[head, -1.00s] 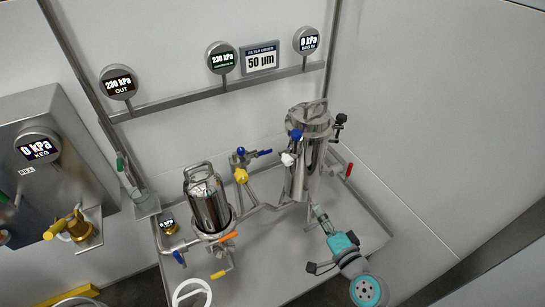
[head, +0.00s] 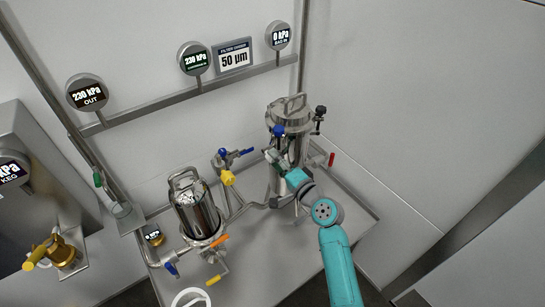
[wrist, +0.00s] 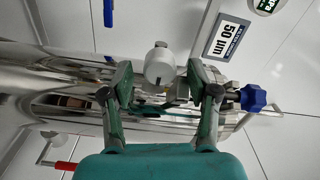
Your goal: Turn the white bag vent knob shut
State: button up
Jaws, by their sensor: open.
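The white knob (wrist: 160,65) shows in the wrist view, on a small metal fitting in front of the steel housing. My gripper (wrist: 159,82) is open, with one finger on each side of the knob and a visible gap on both sides. In the head view my gripper (head: 272,156) is at the front left of the tall steel bag housing (head: 290,120), below its lid. There the white knob is hard to make out behind the fingers. The gauge for the bag housing (head: 279,36) reads 0 kPa.
A blue knob (wrist: 253,98) sits just right of my right finger, also on the housing (head: 278,131). A black knob (head: 320,111) and a red handle (head: 331,159) are on the right side. A blue-handled valve (head: 241,153) and a shorter steel vessel (head: 196,211) stand to the left.

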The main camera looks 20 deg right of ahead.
jog(key=shift+x, duration=1.1)
grip_shut()
jog(key=shift+n, duration=1.5)
grip_release()
jog(key=shift+m, duration=0.3)
